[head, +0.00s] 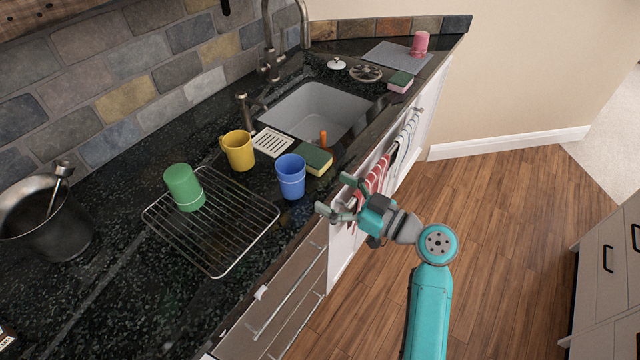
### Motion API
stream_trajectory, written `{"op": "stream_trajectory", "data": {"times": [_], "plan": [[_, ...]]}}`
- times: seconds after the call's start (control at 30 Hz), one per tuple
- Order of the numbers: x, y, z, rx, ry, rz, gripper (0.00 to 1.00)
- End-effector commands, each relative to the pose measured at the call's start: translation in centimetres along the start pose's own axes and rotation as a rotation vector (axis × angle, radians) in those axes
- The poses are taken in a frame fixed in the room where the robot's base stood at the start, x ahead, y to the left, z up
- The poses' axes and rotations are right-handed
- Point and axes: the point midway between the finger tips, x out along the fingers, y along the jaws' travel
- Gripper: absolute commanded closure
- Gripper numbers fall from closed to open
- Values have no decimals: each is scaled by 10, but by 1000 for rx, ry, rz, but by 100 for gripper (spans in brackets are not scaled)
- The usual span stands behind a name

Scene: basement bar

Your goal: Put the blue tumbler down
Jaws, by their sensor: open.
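The blue tumbler (290,177) stands upright on the dark stone counter, close to its front edge. It is just right of the wire rack and left of a sponge. My gripper (332,197) is open and empty, to the right of the tumbler and apart from it, over the front edge of the counter. Nothing hides the tumbler.
A wire rack (241,241) holds an upturned green tumbler (184,187). A yellow mug (238,150), white soap dish (271,142) and green-yellow sponge (314,158) stand nearby. The sink (318,112) lies behind. A metal bucket (44,222) is at left; towels (374,178) hang in front.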

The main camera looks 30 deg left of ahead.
Motion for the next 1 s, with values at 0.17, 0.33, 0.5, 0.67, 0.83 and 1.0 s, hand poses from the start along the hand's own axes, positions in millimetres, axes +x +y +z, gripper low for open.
{"op": "stream_trajectory", "data": {"times": [0.17,0.33,0.5,0.67,0.83,1.0], "plan": [[-6,0,0,0,0,0,12],[-6,0,1,1,-1,1,12],[-19,-2,26,44,-26,65,12],[-56,-9,84,149,-85,237,12],[-108,-27,145,254,-147,453,12],[-166,-55,191,330,-192,661,12]]}}
